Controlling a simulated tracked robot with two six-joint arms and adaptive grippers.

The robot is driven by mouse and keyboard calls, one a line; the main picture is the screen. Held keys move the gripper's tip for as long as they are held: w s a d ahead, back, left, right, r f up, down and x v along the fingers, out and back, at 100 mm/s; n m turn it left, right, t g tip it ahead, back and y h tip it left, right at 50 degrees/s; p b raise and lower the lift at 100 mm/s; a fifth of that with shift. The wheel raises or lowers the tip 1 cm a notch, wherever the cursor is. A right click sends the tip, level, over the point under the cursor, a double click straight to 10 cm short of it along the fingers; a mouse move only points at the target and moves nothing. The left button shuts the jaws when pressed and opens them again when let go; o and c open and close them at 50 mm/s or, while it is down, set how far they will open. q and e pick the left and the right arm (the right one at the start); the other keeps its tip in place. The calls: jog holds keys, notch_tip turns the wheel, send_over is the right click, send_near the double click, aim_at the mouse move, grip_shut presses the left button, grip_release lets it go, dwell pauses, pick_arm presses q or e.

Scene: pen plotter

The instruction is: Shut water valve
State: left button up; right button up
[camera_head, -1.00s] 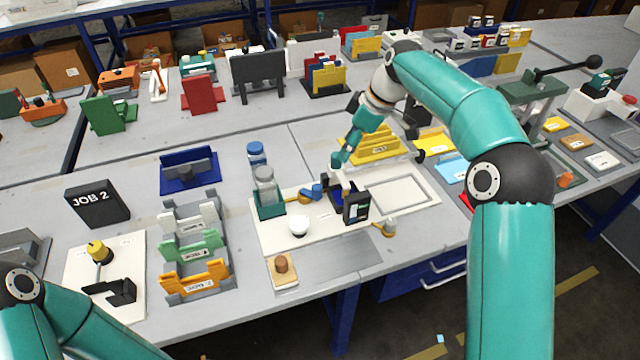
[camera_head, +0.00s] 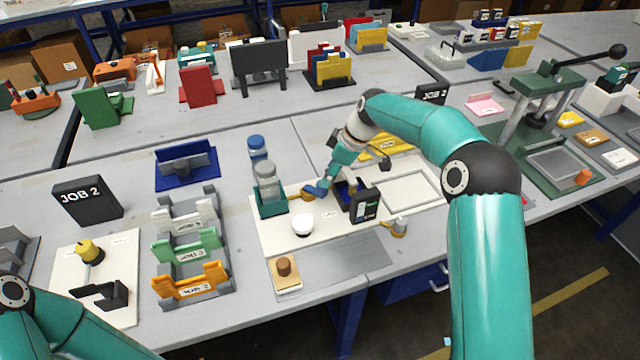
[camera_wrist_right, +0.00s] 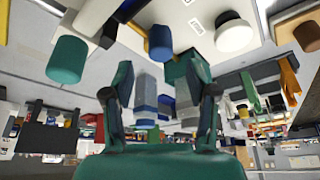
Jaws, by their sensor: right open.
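The water valve, with a blue handle (camera_head: 316,190) and a brass-coloured body (camera_head: 303,194), sits on the white board (camera_head: 270,237) in the head view. My right gripper (camera_head: 326,177) is just behind and above the blue handle, partly hiding it. In the right wrist view, the picture is upside down; the blue handle (camera_wrist_right: 161,42) shows just beyond and between the fingertips. The right gripper (camera_wrist_right: 157,75) is open, with nothing between its fingers; I cannot tell whether it touches the handle. My left arm shows at lower left, its gripper out of view.
Two capped bottles (camera_head: 267,181) stand left of the valve, the nearer in a teal holder (camera_head: 272,206). A white dome (camera_head: 302,225) is in front. A dark box (camera_head: 365,206) stands close on the right.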

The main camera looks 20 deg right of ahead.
jog(key=shift+p+x, duration=0.45)
jog(key=shift+x, duration=2.75)
